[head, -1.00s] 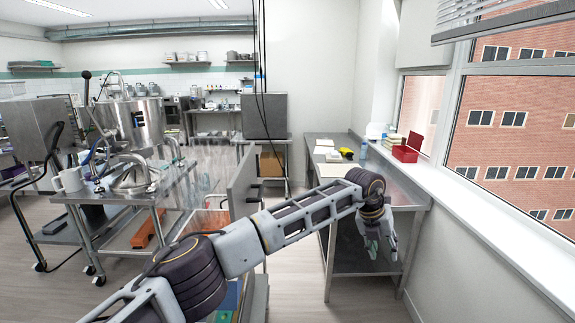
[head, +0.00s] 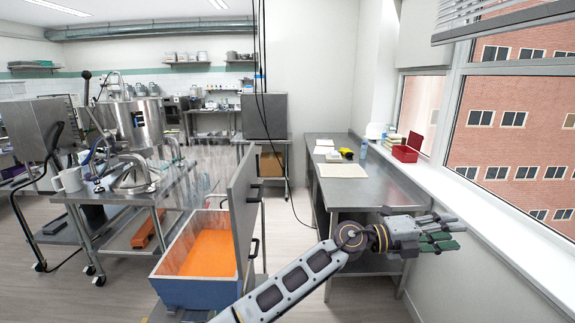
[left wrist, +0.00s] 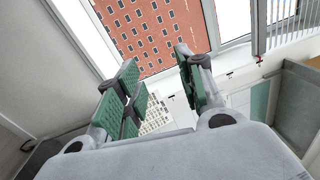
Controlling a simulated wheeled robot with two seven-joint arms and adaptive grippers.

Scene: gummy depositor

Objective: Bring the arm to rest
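My left gripper (head: 450,233) is in front of the steel table's right front corner in the head view, with its green-padded fingers pointing right toward the wall below the window. In the left wrist view its two fingers (left wrist: 157,72) stand apart with nothing between them, so it is open and empty. My left arm reaches across the lower middle of the head view. My right gripper is not in view.
The steel table (head: 400,190) bears a pale board (head: 342,171). A red box (head: 405,153) sits on the window sill. A steel cart (head: 118,218) stands at left.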

